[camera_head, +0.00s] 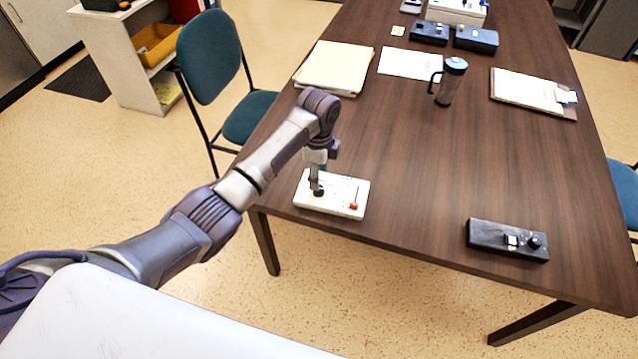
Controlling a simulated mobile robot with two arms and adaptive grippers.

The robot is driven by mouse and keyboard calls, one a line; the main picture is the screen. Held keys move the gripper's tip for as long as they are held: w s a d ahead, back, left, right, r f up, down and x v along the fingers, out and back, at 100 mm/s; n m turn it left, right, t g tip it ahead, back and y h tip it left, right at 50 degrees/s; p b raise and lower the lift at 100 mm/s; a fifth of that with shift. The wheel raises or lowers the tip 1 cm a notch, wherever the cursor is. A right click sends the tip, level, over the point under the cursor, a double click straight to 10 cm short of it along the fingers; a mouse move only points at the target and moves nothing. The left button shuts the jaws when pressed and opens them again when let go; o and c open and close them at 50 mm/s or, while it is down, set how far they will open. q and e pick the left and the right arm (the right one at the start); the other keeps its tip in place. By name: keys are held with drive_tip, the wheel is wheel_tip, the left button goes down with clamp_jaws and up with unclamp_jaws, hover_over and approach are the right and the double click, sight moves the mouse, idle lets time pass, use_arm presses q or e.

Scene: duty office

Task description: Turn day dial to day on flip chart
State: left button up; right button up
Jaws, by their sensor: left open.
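A white box (335,205) lies on the near left edge of the brown table. It has a dark knob (318,191) on its left part and a small red part (353,206) on its right. My left gripper (317,184) points down over the dark knob and is open. The fingers partly hide the knob, and I cannot tell whether they touch it. Any day marks are too small to read. No flip chart can be clearly made out. My right gripper is not in view.
A black control box (485,236) with a white button and dark knob lies at the table's near right. A teal chair (208,58) is at left. The table's middle (430,160) is clear.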

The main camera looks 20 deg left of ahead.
use_arm(q)
drive_tip(key=shift+f, duration=2.75)
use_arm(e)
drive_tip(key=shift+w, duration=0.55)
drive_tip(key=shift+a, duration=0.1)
use_arm(q)
clamp_jaws()
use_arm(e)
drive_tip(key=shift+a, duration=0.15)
use_arm(q)
drive_tip(key=shift+r, duration=0.1)
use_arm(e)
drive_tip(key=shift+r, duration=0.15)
